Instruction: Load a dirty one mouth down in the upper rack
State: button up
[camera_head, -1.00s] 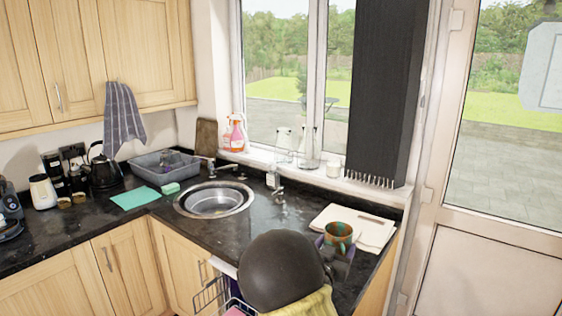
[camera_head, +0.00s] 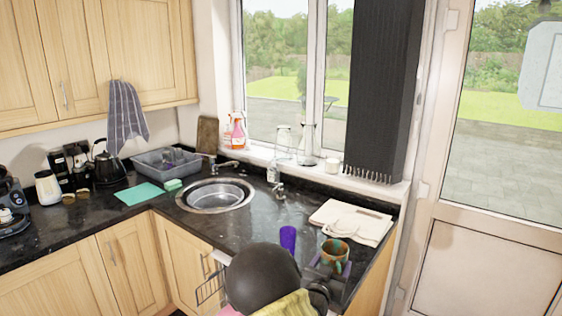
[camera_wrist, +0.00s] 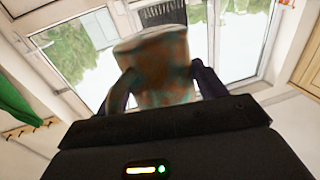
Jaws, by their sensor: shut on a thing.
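My gripper (camera_head: 326,266) is shut on a brown and teal mug (camera_head: 335,250), held above the right end of the counter. The mug's mouth faces up in the head view. In the wrist view the mug (camera_wrist: 155,62) sits between the two dark fingers. A purple cup (camera_head: 288,238) stands on the counter to the left of the mug. A wire rack (camera_head: 209,289) shows at the counter's front edge, at the lower left of my arm. Most of the rack is hidden by my round dark arm joint.
Bottles stand near the sill. A yellowish cloth-like thing (camera_head: 288,306) shows below my arm. The counter between sink and cup is clear.

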jog(key=s+f+n+y, duration=0.1)
jog(key=s+f, duration=0.4)
jog(key=f, duration=0.5)
jog(key=s+f+n+t+y+b, duration=0.1)
jog(key=s+f+y, duration=0.3)
jog(key=f, duration=0.5)
jog(key=s+d+f+n+y, duration=0.1)
jog(key=s+f+n+y, duration=0.1)
jog(key=s+f, duration=0.4)
notch_tip(320, 180, down, 5)
jog(key=shift+r+n+t+y, duration=0.15)
jog(key=shift+n+t+y, duration=0.25)
jog(key=shift+n, duration=0.2)
jog(key=m+p, duration=1.2)
